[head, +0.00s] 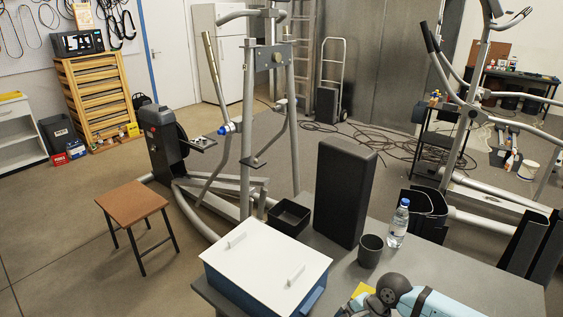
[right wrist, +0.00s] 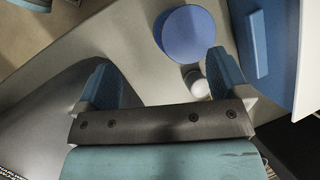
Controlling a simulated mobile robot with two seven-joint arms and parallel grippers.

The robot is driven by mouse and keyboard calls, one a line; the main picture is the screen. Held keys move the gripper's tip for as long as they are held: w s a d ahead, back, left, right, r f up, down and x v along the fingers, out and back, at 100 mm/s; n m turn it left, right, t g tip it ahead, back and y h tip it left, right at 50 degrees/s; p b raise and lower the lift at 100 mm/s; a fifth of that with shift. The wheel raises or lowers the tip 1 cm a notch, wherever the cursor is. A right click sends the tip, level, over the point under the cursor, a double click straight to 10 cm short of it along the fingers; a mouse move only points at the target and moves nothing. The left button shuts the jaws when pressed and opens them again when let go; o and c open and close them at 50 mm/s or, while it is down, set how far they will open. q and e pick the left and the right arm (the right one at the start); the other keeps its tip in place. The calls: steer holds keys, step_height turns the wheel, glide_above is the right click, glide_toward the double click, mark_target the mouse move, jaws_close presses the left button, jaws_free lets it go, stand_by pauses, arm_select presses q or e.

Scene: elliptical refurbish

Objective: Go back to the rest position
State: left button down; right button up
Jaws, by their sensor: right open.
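My right gripper (right wrist: 164,78) shows in the right wrist view with its two blue-padded fingers spread wide apart. Nothing is held between them. A round blue disc-like thing (right wrist: 188,34) lies beyond the fingers, with a small white round thing (right wrist: 197,84) beside the right finger. A blue surface with a raised bar (right wrist: 256,45) is at the right of that view. In the head view, part of my light-blue and grey arm reaches in at the bottom right, over the table. The right gripper itself is not visible there. My left gripper is not in view.
The grey table (head: 462,283) holds a blue box with a white lid (head: 268,258), a black open bin (head: 288,216), a tall black block (head: 342,192), a dark cup (head: 370,251) and a water bottle (head: 398,224). A stool (head: 133,206) and an elliptical trainer (head: 247,130) stand beyond.

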steer(key=s+a+r+m+t+y+p, duration=0.1)
steer(key=s+a+r+m+t+y, duration=0.15)
steer(key=a+r+m+y, duration=0.4)
steer(key=s+a+r+m+t+y+p, duration=0.2)
steer(key=s+a+r+m+y, duration=0.25)
steer(key=a+m, duration=0.35)
steer(key=s+d+f+m+t+h+p, duration=0.1)
steer(key=d+m+t+h, duration=0.4)
steer(key=m, duration=1)
steer(key=d+m+t+h+p, duration=0.15)
steer(key=d+m+t, duration=0.4)
steer(key=m, duration=0.85)
arm_select(q)
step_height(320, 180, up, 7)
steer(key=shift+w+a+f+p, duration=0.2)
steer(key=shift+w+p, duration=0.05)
steer(key=shift+p, duration=0.2)
arm_select(e)
steer(key=s+d+f+m+g+h, duration=0.3)
steer(key=s+d+f+m+h, duration=0.3)
steer(key=m, duration=0.9)
steer(key=s+f, duration=0.2)
steer(key=s, duration=0.2)
steer(key=shift+s+f+h, duration=0.2)
steer(key=shift+s+h, duration=0.15)
steer(key=shift+s, duration=0.05)
